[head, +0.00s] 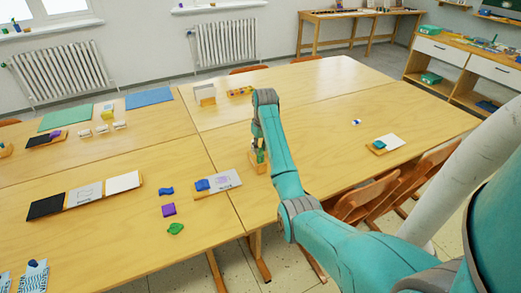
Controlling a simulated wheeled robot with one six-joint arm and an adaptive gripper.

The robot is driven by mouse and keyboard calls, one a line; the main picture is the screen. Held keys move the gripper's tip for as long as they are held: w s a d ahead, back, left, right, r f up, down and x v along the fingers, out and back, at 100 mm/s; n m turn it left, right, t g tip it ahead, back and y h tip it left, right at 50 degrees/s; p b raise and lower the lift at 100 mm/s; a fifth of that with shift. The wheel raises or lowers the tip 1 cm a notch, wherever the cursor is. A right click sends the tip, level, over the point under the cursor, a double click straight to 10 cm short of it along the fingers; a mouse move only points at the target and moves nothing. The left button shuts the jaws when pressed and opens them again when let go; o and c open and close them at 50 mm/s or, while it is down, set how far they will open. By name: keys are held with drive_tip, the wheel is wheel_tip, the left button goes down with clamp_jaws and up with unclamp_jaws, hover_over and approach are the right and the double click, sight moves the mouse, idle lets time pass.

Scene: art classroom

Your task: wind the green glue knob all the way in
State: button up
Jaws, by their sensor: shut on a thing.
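My gripper (258,146) points down at the near edge of the right-hand table, mostly hidden behind my teal arm. It is shut on a small green thing, which I take to be the green glue knob (261,157). The knob sits above a small wooden block or stand (257,167) on the table. The knob's shape, its depth and the exact grip are too small and too covered to tell.
The tables carry a card with a blue piece (224,182), a purple block (169,209), a green piece (175,229), and a board with black, grey and white panels (84,194). A small tray (386,144) lies at right. Chairs (365,199) stand below my arm.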

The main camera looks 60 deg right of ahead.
drive_tip(key=n, duration=0.3)
drive_tip(key=o, duration=1.6)
drive_tip(key=shift+c, duration=0.2)
drive_tip(key=m, duration=0.4)
drive_tip(key=shift+m, duration=0.4)
drive_tip(key=m, duration=0.6)
drive_tip(key=shift+g+h, duration=0.3)
drive_tip(key=c, duration=1.6)
